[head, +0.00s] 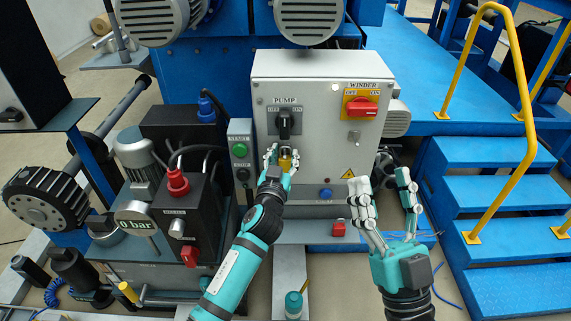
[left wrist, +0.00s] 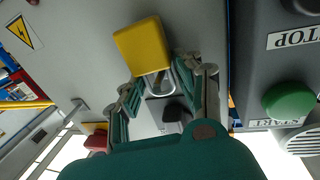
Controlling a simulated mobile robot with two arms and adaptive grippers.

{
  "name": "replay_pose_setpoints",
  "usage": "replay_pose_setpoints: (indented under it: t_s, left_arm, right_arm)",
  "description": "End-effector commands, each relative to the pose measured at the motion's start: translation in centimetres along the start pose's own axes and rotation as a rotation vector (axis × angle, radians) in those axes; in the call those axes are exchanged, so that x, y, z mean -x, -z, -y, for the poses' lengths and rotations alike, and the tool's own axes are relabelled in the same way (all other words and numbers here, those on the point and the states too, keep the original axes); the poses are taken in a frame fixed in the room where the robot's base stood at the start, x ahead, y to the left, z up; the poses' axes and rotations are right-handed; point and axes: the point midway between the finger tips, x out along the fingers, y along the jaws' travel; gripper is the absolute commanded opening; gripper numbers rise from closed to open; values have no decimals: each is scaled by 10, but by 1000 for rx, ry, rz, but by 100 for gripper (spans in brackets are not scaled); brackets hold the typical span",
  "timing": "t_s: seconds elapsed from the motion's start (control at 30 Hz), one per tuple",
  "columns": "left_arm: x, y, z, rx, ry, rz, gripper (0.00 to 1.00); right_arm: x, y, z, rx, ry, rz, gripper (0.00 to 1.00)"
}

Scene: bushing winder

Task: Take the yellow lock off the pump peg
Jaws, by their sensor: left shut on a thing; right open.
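The yellow lock (head: 285,159) is at the grey cabinet's front, just below the black PUMP switch (head: 284,124). My left gripper (head: 279,165) is shut on the lock. In the left wrist view the yellow lock body (left wrist: 142,45) juts past the fingers, with its metal shackle (left wrist: 175,82) between them. The black switch (left wrist: 175,113) shows beyond the shackle. The peg is hidden, and I cannot tell whether the shackle is still around it. My right gripper (head: 390,208) is open and empty in front of the cabinet's lower right.
The cabinet (head: 325,110) also carries the red WINDER switch (head: 361,107). A red block (head: 338,229) lies on the ledge below. Blue steps (head: 485,185) with a yellow rail are at right.

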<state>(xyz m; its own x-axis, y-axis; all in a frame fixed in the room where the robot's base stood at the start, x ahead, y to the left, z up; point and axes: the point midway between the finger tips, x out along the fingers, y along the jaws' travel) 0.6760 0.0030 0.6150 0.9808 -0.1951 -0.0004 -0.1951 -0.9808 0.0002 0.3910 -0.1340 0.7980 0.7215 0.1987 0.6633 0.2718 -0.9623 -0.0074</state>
Motion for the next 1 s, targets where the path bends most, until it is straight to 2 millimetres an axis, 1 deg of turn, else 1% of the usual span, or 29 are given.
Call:
replay_pose_setpoints:
  t_s: [0.13,0.3,1.0]
  left_arm:
    - [5,1,-1,1,-1,-1,0]
    - [14,1,-3,2,-1,0,1]
    - [53,1,-11,1,0,-1,0]
  right_arm:
    - [-1,-2,0,1,0,16,52]
    - [1,-15,-1,4,-1,96,52]
    - [7,-53,-7,13,-13,320,52]
